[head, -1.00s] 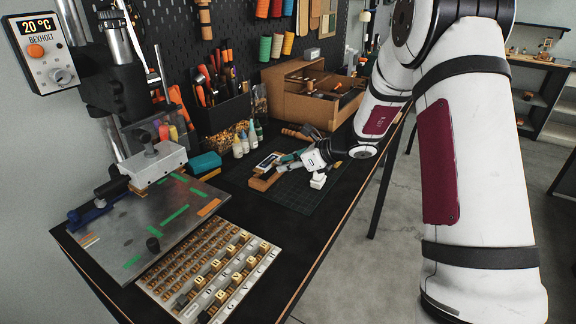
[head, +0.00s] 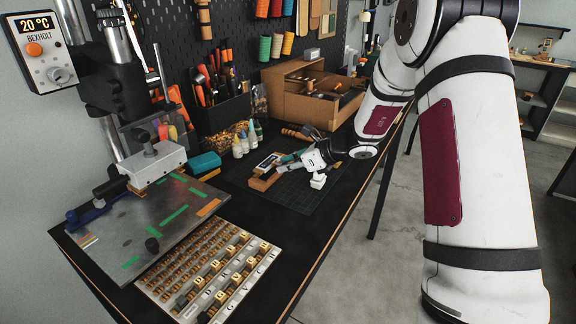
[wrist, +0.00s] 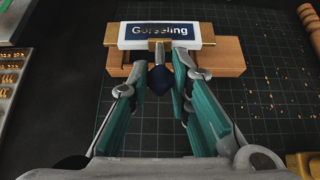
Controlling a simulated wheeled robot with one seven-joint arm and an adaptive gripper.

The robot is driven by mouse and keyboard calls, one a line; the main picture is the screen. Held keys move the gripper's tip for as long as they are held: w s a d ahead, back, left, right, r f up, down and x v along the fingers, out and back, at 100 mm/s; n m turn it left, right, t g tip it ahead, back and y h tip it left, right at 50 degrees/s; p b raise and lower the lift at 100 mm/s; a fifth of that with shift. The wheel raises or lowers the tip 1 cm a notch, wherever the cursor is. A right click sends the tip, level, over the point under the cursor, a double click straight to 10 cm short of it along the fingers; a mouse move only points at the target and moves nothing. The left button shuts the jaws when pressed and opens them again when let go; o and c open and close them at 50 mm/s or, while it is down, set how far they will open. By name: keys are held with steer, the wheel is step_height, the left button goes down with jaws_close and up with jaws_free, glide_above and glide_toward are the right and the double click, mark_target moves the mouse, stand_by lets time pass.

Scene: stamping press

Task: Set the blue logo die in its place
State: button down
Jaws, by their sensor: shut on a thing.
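My gripper (wrist: 158,72) has its teal fingers closed around a dark blue rounded piece (wrist: 160,81), which I take to be the blue logo die's handle. A brass part (wrist: 158,47) shows just beyond it, in front of the holder. The wooden holder (wrist: 227,55) bears a white-edged blue plate (wrist: 165,32) lettered roughly "Gosseling". I cannot tell whether the held piece touches the holder. In the head view my gripper (head: 287,158) is low over the bench beside the plate (head: 268,161). The die is hidden there by the fingers.
A press with a metal bed (head: 150,220) stands at the left. A tray of letter types (head: 210,270) lies in front of it. A green cutting mat (head: 290,197) lies under the gripper. Glue bottles (head: 245,143) and a wooden drawer box (head: 290,95) stand behind.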

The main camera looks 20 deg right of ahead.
steer(key=shift+f+b, duration=1)
steer(key=shift+f, duration=0.4)
steer(key=c, duration=1.4)
jaws_free()
steer(key=v, duration=1.2)
